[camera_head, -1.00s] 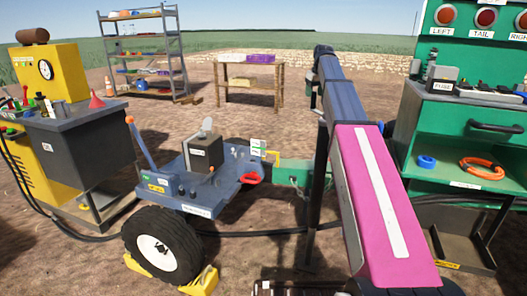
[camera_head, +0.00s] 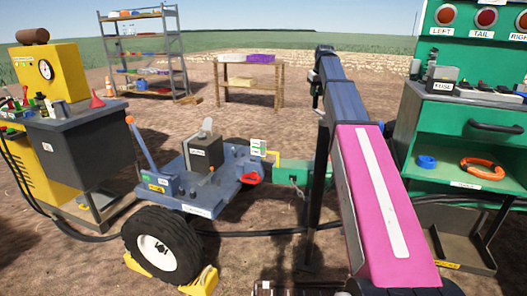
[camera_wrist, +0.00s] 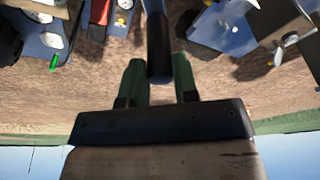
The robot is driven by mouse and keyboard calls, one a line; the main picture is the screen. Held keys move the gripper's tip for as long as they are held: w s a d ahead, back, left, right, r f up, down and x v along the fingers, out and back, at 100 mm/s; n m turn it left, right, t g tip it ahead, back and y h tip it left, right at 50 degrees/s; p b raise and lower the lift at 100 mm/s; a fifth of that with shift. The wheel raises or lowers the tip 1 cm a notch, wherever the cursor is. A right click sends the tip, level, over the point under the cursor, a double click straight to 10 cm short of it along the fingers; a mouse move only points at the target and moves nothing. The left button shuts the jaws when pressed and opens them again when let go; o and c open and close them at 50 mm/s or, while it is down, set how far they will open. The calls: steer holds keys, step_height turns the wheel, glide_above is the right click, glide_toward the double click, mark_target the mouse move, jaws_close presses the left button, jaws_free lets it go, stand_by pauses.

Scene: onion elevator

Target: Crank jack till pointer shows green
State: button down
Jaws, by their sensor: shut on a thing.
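In the wrist view, the two green fingers of my gripper (camera_wrist: 159,84) are closed around the end of a dark rod (camera_wrist: 158,40), which looks like the jack's crank handle. In the head view my pink and blue arm reaches away from me, and the gripper is too small and covered to make out clearly. The blue trailer (camera_head: 205,185) stands left of my arm, with its green tongue (camera_head: 300,171) running behind the arm. I cannot make out the jack's pointer or its green mark in either view.
A yellow machine (camera_head: 68,85) and a grey cabinet (camera_head: 85,140) stand at left. A green workbench (camera_head: 470,150) stands close at right. A wooden table (camera_head: 250,85) and a grey shelf rack (camera_head: 160,45) stand behind. Yellow chocks (camera_head: 200,282) brace the trailer wheel (camera_head: 165,245).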

steer(key=shift+w+d, duration=0.1)
steer(key=shift+d, duration=0.25)
steer(key=shift+d+m, duration=0.1)
steer(key=shift+m, duration=0.2)
steer(key=shift+w+d+m+h, duration=0.15)
steer(key=shift+d+m+h, duration=0.15)
steer(key=shift+d+m, duration=0.4)
steer(key=shift+d, duration=0.1)
steer(key=shift+d+m, duration=0.65)
steer(key=shift+m, duration=0.15)
steer(key=shift+d, duration=0.1)
steer(key=shift+d+m+h, duration=0.4)
steer(key=shift+d+m, duration=0.3)
steer(key=shift+m, duration=0.1)
